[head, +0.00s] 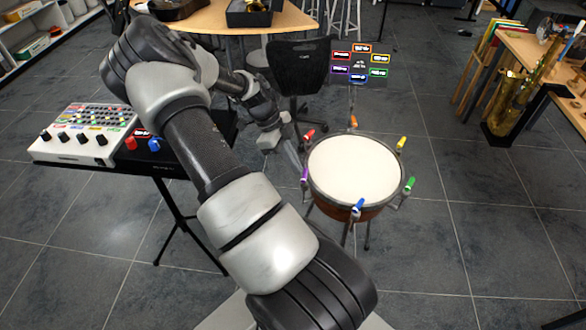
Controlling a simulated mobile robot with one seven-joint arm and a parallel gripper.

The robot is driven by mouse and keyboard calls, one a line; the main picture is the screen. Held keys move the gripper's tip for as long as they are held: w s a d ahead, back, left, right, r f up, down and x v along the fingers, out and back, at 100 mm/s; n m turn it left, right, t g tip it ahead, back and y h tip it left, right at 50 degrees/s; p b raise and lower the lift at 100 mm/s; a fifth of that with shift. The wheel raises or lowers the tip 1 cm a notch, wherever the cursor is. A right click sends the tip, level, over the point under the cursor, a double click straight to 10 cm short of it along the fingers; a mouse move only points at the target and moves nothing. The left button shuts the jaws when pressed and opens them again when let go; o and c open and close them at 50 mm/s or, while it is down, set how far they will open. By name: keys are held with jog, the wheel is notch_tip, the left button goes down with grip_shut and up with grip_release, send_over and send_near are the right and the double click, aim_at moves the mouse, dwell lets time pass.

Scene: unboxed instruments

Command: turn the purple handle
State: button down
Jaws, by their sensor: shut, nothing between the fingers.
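A round drum (354,169) with a white head and reddish-brown shell stands on legs right of centre. The purple handle (305,174) is a small upright tuning handle on the left side of its rim. My gripper (297,164) points down and right at the drum's left side. It is shut and empty, its tips close to the purple handle. I cannot tell from this view whether they touch it. Other handles ring the rim: red (309,134), orange (353,122), yellow (402,143), green (409,184) and blue (357,207).
A sign (360,64) with coloured labels stands behind the drum. A black chair (299,66) is behind my gripper. A mixer panel (88,133) sits on a stand at left. A saxophone (513,95) stands by a right-hand table. The floor right of the drum is clear.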

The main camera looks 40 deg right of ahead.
jog(key=shift+d+m+y+b, duration=0.4)
jog(key=shift+d+m, duration=0.05)
jog(key=shift+m, duration=0.45)
jog(key=shift+d, duration=0.1)
jog(key=shift+s, duration=0.15)
